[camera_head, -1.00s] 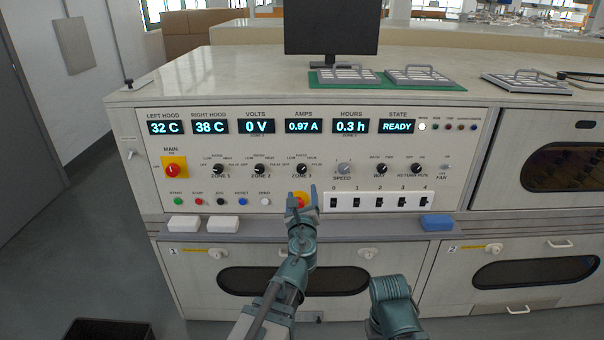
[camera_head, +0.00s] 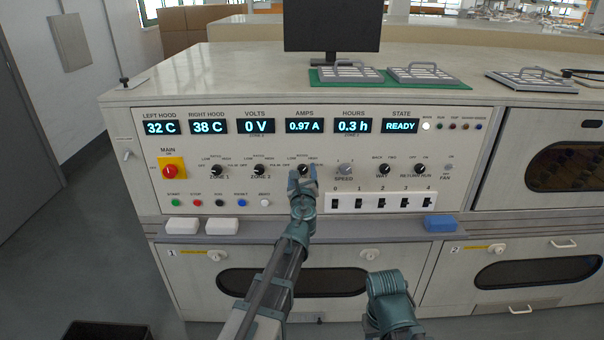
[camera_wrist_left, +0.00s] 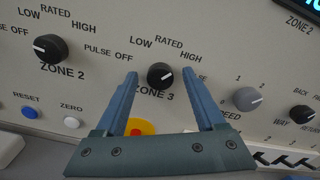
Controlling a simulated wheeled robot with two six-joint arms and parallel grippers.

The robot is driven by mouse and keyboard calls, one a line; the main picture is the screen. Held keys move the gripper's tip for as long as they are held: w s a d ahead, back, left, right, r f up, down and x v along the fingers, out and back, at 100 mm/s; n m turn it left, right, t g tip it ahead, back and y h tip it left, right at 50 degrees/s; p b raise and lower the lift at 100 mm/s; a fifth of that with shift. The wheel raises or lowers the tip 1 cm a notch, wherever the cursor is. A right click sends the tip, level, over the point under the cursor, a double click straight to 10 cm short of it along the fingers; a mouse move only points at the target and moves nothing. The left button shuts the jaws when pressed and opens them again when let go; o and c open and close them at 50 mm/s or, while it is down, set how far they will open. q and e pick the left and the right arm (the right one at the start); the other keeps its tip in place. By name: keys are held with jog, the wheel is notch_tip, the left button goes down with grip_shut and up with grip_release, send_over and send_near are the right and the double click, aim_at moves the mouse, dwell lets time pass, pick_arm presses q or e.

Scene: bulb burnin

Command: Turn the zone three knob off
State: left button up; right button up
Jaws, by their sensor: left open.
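The zone three knob (camera_head: 303,169) is a round black dial with a white mark on the panel. It shows clearly in the left wrist view (camera_wrist_left: 160,76), its mark pointing right and slightly up, on the HIGH/PULSE side and away from OFF. My left gripper (camera_head: 302,174) is open in front of this knob. In the left wrist view, its blue fingertips (camera_wrist_left: 160,80) are on either side of the knob, with gaps showing. I cannot tell whether the tips reach past the knob's face.
The zone two knob (camera_wrist_left: 50,48) is to the left and the grey speed knob (camera_wrist_left: 247,98) to the right. A red button with a yellow surround (camera_wrist_left: 140,127) is partly hidden below my left gripper. Several switches (camera_head: 382,202) and a blue block (camera_head: 438,223) are to the right.

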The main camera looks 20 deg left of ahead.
pick_arm(q)
grip_shut()
jog(key=shift+n, duration=0.4)
jog(key=n, duration=0.4)
jog(key=shift+n, duration=0.4)
jog(key=n, duration=1.2)
jog(key=shift+f+n, duration=0.1)
jog(key=shift+n, duration=0.3)
jog(key=n, duration=0.5)
jog(key=shift+s, duration=0.1)
jog(key=shift+n, duration=0.5)
